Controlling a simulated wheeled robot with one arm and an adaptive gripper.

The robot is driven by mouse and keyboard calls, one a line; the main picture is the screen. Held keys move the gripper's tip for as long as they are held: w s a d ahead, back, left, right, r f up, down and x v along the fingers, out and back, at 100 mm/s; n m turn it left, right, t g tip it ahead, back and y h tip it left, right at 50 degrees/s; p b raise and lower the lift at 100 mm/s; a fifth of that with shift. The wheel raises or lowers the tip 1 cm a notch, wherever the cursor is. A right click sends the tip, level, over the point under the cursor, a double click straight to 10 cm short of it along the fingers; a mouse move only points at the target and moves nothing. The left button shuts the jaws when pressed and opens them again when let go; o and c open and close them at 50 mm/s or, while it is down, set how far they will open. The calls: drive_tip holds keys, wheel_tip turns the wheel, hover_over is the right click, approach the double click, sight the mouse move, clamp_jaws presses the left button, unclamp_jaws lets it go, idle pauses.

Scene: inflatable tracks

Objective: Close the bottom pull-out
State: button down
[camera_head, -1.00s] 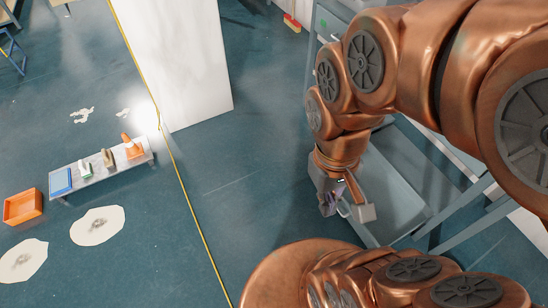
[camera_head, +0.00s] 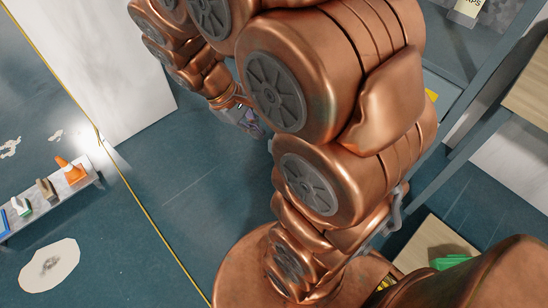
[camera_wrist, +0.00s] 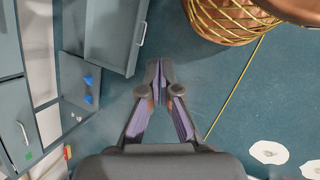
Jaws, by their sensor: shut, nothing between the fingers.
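A grey pull-out (camera_wrist: 108,35) stands open at the top left of the wrist view. Its flat inside is bare where it shows, and a pale bar handle (camera_wrist: 142,33) sits on its right-hand front. My gripper (camera_wrist: 158,66) is shut and empty, just right of and below the pull-out's front corner, apart from the handle as far as I can tell. In the head view my gripper (camera_head: 250,122) is partly hidden behind my arm, over the floor. My arm hides most of the pull-out there.
Another grey front with a handle (camera_wrist: 22,132) lies at the left of the wrist view. A grey panel with blue pieces (camera_wrist: 80,82) is beside it. Open floor (camera_head: 190,180) lies between.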

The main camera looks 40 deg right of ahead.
drive_tip(key=w+d+f+n+h+b, duration=0.2)
drive_tip(key=w+d+f+b, duration=0.35)
drive_tip(key=f, duration=0.45)
drive_tip(key=w+d+f+n+h+b, duration=0.1)
drive_tip(key=w+d+f+n+b, duration=0.1)
drive_tip(key=w+d+f+b, duration=0.45)
drive_tip(key=w+d+f+n+h+b, duration=0.25)
drive_tip(key=w+f, duration=0.35)
drive_tip(key=f, duration=0.7)
drive_tip(key=w+d+f+n+t+h+b, duration=0.1)
drive_tip(key=w+d+f+n+b, duration=0.3)
drive_tip(key=f, duration=0.8)
drive_tip(key=w+f+n+t+h+b, duration=0.1)
drive_tip(key=w+f+n+b, duration=0.3)
drive_tip(key=f, duration=0.8)
drive_tip(key=w+d+f+n+t+h+b, duration=0.1)
drive_tip(key=w+d+f+b, duration=0.1)
drive_tip(key=f+b, duration=0.65)
drive_tip(key=f+b+x, duration=0.1)
drive_tip(key=b+x, duration=0.2)
drive_tip(key=x, duration=1.1)
drive_tip(key=shift+m+y, duration=0.25)
